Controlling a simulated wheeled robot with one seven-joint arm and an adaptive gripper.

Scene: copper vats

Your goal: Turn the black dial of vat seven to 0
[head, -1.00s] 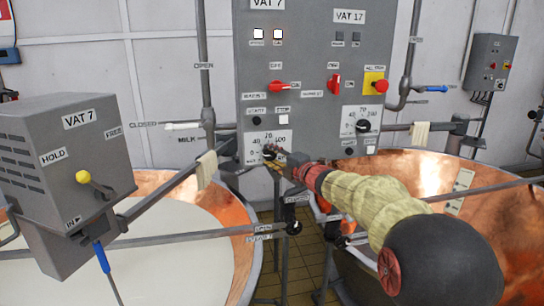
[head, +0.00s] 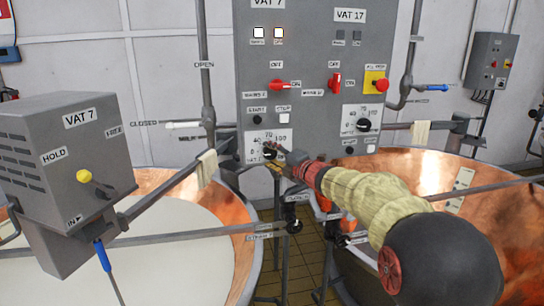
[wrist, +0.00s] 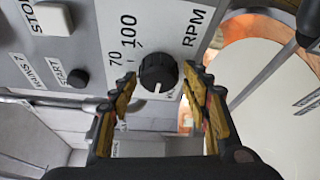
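The black dial of vat seven (wrist: 158,72) sits on a white scale plate (wrist: 180,15) marked 70, 100 and RPM in the wrist view. Its white mark points toward the bottom of that view; the marking there is partly hidden and unreadable. My gripper (wrist: 160,88) is open, with one finger on each side of the dial in the picture. I cannot tell whether either finger touches it. In the head view my gripper (head: 276,156) is at the dial (head: 269,153), at the lower left of the grey panel (head: 310,110), under the VAT 7 label.
Start (wrist: 78,78) and stop (wrist: 48,18) buttons are near the dial. The panel also carries red switches (head: 277,84) and a similar VAT 17 dial (head: 363,124). Copper vats (head: 248,262) and pipes flank the panel; a grey VAT 7 box (head: 60,140) stands at left.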

